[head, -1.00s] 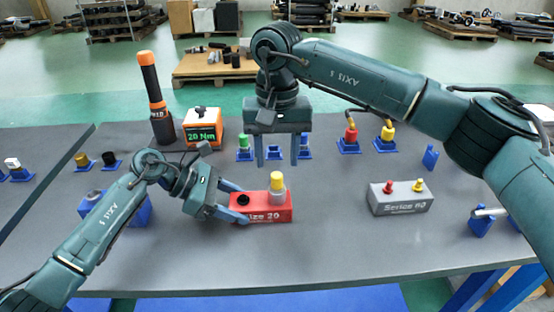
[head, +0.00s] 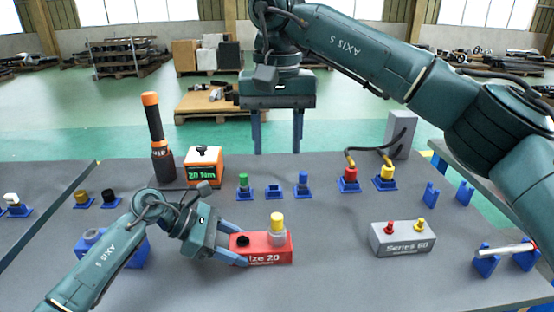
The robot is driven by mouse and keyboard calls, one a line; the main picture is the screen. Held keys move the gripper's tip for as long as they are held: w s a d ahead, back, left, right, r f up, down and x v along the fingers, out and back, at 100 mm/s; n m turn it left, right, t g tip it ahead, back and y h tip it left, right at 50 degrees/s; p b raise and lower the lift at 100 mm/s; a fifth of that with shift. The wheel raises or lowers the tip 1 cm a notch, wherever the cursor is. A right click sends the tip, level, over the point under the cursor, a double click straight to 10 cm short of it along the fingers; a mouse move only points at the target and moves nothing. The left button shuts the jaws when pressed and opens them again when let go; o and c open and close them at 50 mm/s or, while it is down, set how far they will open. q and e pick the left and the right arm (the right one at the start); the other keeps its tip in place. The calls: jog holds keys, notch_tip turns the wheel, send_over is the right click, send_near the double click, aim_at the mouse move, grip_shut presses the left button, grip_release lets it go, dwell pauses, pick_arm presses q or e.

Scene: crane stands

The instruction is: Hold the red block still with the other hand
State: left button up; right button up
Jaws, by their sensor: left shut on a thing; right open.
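The red block (head: 268,256) lies on the grey table left of centre, with partly covered "Size 20" lettering on its front. A black fitting (head: 243,240) and a yellow-capped fitting (head: 277,222) stand on its top. My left gripper (head: 238,242) is shut on the left end of the red block, one finger at the front and one behind. My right gripper (head: 277,135) is open and empty, pointing down, high up and beyond the block, its fingers wide apart.
A grey "Series 60" block (head: 402,238) with red and yellow fittings stands to the right. Behind are a "20 Nm" box (head: 204,166), an orange-black tool (head: 155,138) and several blue holders (head: 273,192). The table between the two blocks is clear.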

jog(key=shift+r, duration=0.35)
pick_arm(q)
jog(key=o, duration=1.3)
jog(key=shift+c, duration=0.2)
